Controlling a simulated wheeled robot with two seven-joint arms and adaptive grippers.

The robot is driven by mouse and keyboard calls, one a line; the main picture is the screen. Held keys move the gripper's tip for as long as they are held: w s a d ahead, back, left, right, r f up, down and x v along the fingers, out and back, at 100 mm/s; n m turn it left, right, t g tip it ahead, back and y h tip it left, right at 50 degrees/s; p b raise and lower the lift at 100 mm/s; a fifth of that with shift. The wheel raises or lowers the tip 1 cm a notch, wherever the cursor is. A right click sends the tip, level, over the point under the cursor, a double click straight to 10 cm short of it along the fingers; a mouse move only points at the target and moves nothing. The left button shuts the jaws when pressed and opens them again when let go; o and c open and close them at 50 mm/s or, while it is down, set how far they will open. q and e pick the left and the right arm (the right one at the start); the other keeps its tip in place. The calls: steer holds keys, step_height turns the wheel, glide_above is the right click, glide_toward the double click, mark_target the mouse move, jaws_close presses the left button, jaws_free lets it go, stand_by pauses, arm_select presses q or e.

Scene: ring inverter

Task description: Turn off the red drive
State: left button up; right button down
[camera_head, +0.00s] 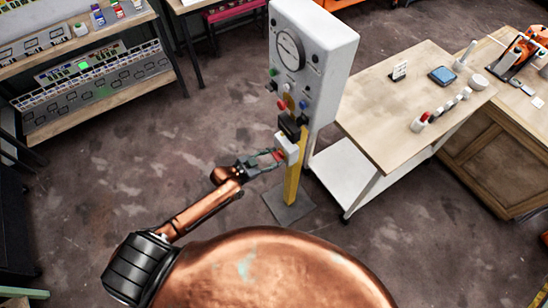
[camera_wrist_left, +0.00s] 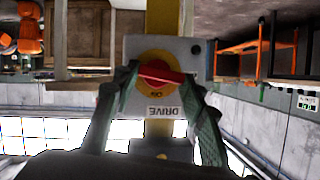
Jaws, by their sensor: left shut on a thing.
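The red drive is a red rotary handle (camera_wrist_left: 162,74) on a yellow disc, on the face of a light grey box (camera_wrist_left: 198,62). In the left wrist view the word DRIVE stands upside down on a label (camera_wrist_left: 163,111) below the handle. The handle lies nearly crosswise, tilted slightly. In the head view the box (camera_head: 288,145) sits on a yellow post (camera_head: 292,185). My left gripper (camera_head: 275,157) reaches it from the left. Its two fingers (camera_wrist_left: 162,80) are shut on the red handle from both sides and partly hide the disc.
Above the box, a grey panel (camera_head: 310,75) carries a round gauge (camera_head: 290,50) and several buttons. A wooden bench (camera_head: 385,115) stands close to the right. A shelf (camera_head: 100,95) with equipment is at the left. The floor (camera_head: 110,160) left of the post is clear.

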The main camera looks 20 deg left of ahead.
arm_select(q)
steer(key=shift+c, duration=0.7)
steer(key=shift+a+n+g+h+b, duration=0.1)
steer(key=shift+n+g+h+b, duration=0.35)
steer(key=shift+n+b, duration=0.35)
steer(key=o, duration=1.2)
steer(key=shift+c, duration=0.2)
steer(key=v, duration=1.2)
steer(key=shift+a+f, duration=0.1)
steer(key=shift+f, duration=0.1)
